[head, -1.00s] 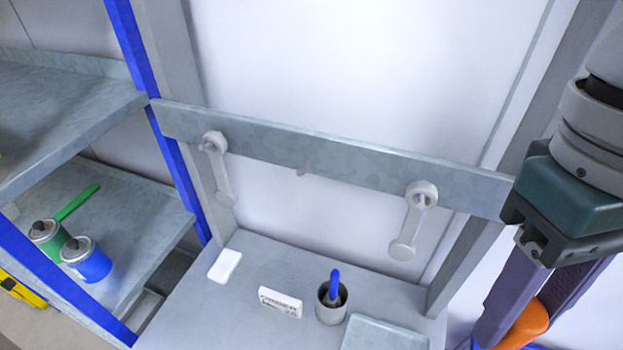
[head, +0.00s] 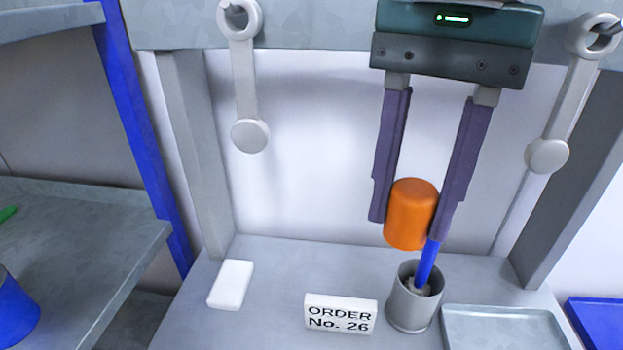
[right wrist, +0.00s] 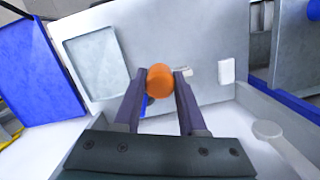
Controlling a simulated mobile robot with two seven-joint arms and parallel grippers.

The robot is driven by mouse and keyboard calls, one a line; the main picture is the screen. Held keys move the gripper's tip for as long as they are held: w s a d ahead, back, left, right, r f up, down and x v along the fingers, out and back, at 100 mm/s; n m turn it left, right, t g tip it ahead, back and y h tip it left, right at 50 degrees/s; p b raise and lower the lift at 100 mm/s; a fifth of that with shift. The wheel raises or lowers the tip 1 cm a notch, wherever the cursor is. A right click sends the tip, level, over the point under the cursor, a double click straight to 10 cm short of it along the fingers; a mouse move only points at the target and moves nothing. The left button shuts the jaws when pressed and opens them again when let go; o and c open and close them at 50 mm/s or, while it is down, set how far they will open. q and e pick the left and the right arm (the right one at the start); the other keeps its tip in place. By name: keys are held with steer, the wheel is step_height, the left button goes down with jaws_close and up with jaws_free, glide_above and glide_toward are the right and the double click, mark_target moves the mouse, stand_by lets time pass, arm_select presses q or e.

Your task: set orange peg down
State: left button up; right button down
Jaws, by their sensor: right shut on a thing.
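The orange peg (head: 411,213) is held upright, slightly tilted, between the two purple-grey fingers of my right gripper (head: 409,222). It hangs above the back part of the grey table (head: 275,320), just behind and above the grey cup (head: 408,312). The peg (right wrist: 160,80) also shows between the fingertips of the right gripper (right wrist: 161,82) in the right wrist view. A blue stick (head: 428,266) stands in the cup, and its top meets the right fingertip in the picture; I cannot tell if they touch. My left gripper is not in view.
A white sign reading "ORDER No. 26" (head: 340,314) stands left of the cup. A white block (head: 231,284) lies farther left. A grey tray (head: 505,328) is at right, with a blue tray (head: 603,322) beyond. Two pale levers (head: 245,90) (head: 562,105) hang from the crossbar.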

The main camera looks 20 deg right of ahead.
steer(key=f+m+b, duration=0.1)
steer(key=f+b, duration=0.4)
steer(key=f, duration=0.3)
steer(key=w+f+m+b, duration=0.1)
steer(key=f+m+b, duration=0.1)
steer(key=f+b, duration=0.3)
steer(key=w+f+m+b, duration=0.1)
steer(key=f+b, duration=0.4)
steer(key=f, duration=0.8)
steer(key=shift+a+m+t, duration=0.25)
steer(key=shift+m+t, duration=0.15)
steer(key=shift+m, duration=0.3)
step_height(320, 180, down, 5)
steer(key=shift+r, duration=0.1)
steer(key=shift+w, duration=0.1)
steer(key=shift+f, duration=0.2)
steer(key=shift+c, duration=2.4)
jaws_free()
steer(key=shift+r, duration=0.1)
